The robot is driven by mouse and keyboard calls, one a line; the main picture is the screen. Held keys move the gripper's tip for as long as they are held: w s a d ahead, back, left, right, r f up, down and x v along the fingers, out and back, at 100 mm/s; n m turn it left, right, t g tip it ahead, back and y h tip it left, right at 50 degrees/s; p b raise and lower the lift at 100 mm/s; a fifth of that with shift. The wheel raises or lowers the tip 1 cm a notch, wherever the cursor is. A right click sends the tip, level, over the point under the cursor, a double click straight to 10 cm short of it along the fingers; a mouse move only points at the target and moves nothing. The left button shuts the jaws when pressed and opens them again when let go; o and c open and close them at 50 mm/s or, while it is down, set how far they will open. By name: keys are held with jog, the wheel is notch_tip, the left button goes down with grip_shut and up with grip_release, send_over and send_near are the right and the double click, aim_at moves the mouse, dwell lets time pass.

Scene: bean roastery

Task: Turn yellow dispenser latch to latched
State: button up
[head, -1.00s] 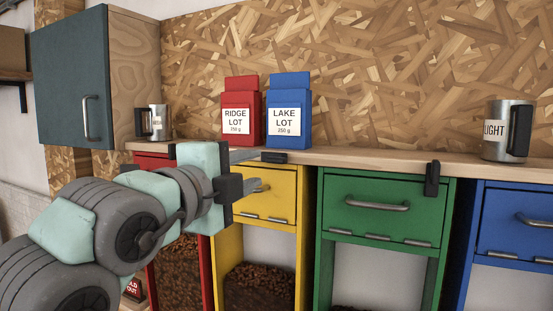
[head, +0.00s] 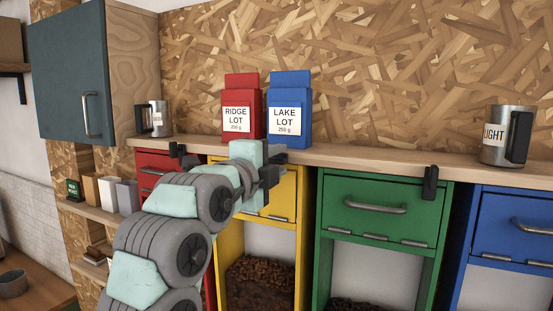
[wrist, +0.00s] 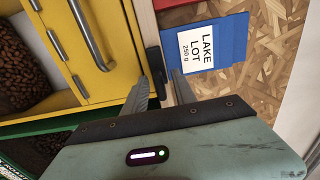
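The yellow dispenser (head: 228,232) stands under the shelf, with a metal handle on its yellow front panel. Its black latch (wrist: 154,66) shows in the wrist view at the shelf edge, lying lengthwise along that edge, crosswise to the panel. My gripper (wrist: 161,77) is open, with one finger on each side of the latch near the fingertips; I cannot tell whether either finger touches it. In the head view my gripper (head: 278,170) is in front of the dispenser's top, and it hides most of the latch and the handle.
Red (head: 241,110) and blue (head: 290,108) bags stand on the shelf (head: 385,163) just above my gripper. The green dispenser (head: 375,208), with its black latch (head: 430,183) hanging upright, is to the right. The red dispenser (head: 153,172) is to the left.

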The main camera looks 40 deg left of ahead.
jog(key=shift+c, duration=0.4)
grip_shut()
